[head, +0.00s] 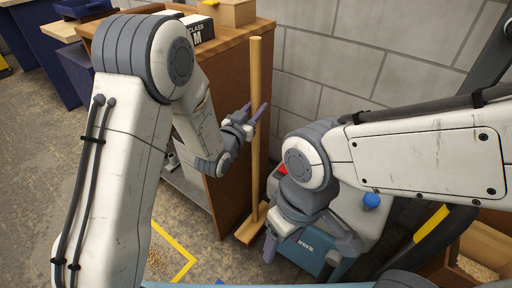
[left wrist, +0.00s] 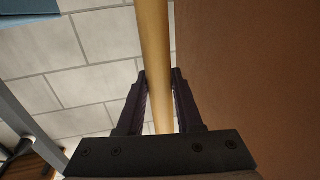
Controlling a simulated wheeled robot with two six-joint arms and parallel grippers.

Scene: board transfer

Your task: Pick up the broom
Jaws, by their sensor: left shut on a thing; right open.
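The broom stands upright in the head view. Its long wooden handle (head: 256,80) rises beside the brown cabinet, and its wooden head (head: 250,228) is on the floor. My left gripper (head: 258,112) is around the handle at about mid-height and shut on it. In the left wrist view the handle (left wrist: 153,45) passes between the two dark fingers of my left gripper (left wrist: 160,88). My right gripper (head: 270,243) hangs low, to the right of the broom head, open and empty. Its fingers are partly hidden by its own wrist.
The brown cabinet (head: 228,120) stands directly left of the broom, with boxes (head: 232,12) on top. A grey block wall (head: 335,60) is behind. A teal and grey machine (head: 335,235) stands right of the broom head. A wooden bin (head: 485,245) is at lower right. Floor with yellow tape (head: 180,245) lies left.

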